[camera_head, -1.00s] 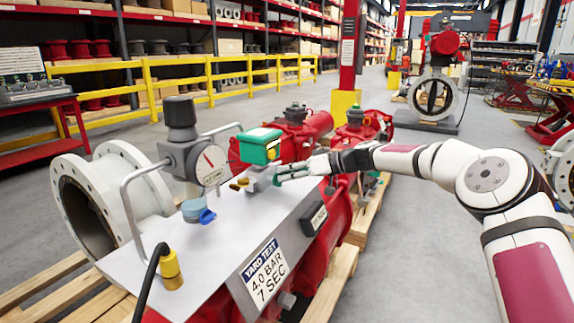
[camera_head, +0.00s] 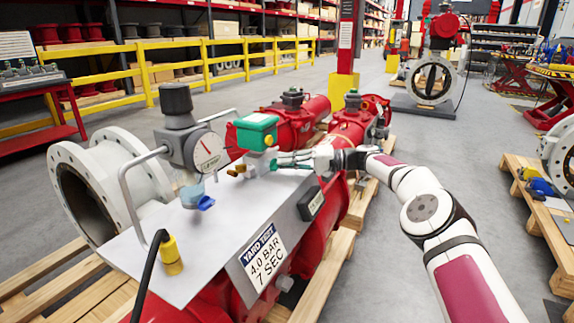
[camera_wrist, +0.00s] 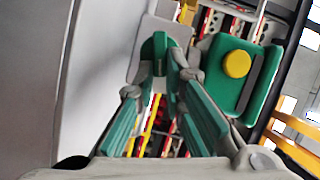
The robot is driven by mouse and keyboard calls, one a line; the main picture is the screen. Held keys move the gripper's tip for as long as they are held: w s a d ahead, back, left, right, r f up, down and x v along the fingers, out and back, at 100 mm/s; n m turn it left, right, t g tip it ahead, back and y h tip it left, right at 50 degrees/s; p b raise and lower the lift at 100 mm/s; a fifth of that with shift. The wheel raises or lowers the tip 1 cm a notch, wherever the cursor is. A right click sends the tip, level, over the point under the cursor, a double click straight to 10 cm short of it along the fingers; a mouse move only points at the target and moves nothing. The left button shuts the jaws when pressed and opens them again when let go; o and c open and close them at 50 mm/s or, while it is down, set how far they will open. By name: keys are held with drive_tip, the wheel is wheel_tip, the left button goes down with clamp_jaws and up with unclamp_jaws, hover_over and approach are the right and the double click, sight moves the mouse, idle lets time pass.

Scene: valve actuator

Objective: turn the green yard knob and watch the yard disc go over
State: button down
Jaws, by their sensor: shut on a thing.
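The green knob (camera_wrist: 158,48) shows in the wrist view as a small green piece on a grey block, between my fingertips. My gripper (camera_wrist: 164,72), with green finger pads, is shut on it. In the head view my gripper (camera_head: 284,162) reaches in from the right, at the grey block below the green box (camera_head: 257,131); the fingers hide the knob there. The green box (camera_wrist: 253,85) with a yellow button sits right of the fingers in the wrist view. The yard disc (camera_head: 432,79) is dark and stands inside a pale flanged ring in the background; its exact angle is hard to tell.
A pressure gauge (camera_head: 208,151) and a bent metal handle (camera_head: 124,205) stand left of the box on a grey plate (camera_head: 178,245) marked "YARD TEST". Red actuator cylinders (camera_head: 305,120) lie behind. Wooden pallets (camera_head: 340,245) are underneath. Clear floor (camera_head: 360,270) lies to the right.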

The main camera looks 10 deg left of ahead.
drive_tip(key=shift+d+f+m, duration=0.1)
drive_tip(key=shift+f+m, duration=0.15)
drive_tip(key=shift+m, duration=0.35)
drive_tip(key=shift+w+m+y+b, duration=0.1)
drive_tip(key=shift+m+y+b, duration=0.2)
drive_tip(key=shift+b, duration=0.05)
drive_tip(key=c, duration=1.7)
unclamp_jaws()
drive_tip(key=shift+o, duration=0.2)
